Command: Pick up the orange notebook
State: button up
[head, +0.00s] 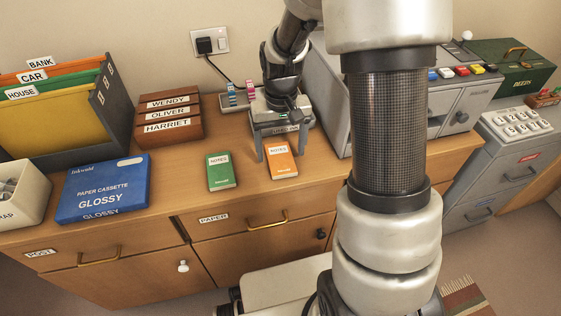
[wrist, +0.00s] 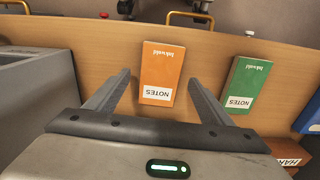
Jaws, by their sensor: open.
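The orange notebook (head: 282,162) lies flat on the wooden cabinet top, near its front edge, with a white "NOTES" label. In the wrist view the orange notebook (wrist: 162,75) shows between and just beyond my gripper's two fingers. My gripper (head: 278,150) is open and empty, with a finger on each side of the notebook's label end in the picture. In the wrist view my gripper (wrist: 161,82) has clear gaps between each finger and the notebook. I cannot tell the exact height of the fingertips above the top.
A green notebook (head: 220,171) lies left of the orange one. A blue paper cassette (head: 101,188), a wooden name-labelled box (head: 168,118) and a file holder (head: 113,100) stand farther left. A grey machine (head: 330,110) stands close on the right. Drawer handles project below the front edge.

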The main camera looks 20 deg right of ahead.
aim_at(280, 159)
notch_tip(280, 159, down, 2)
jog(key=shift+f, duration=0.15)
jog(key=c, duration=1.2)
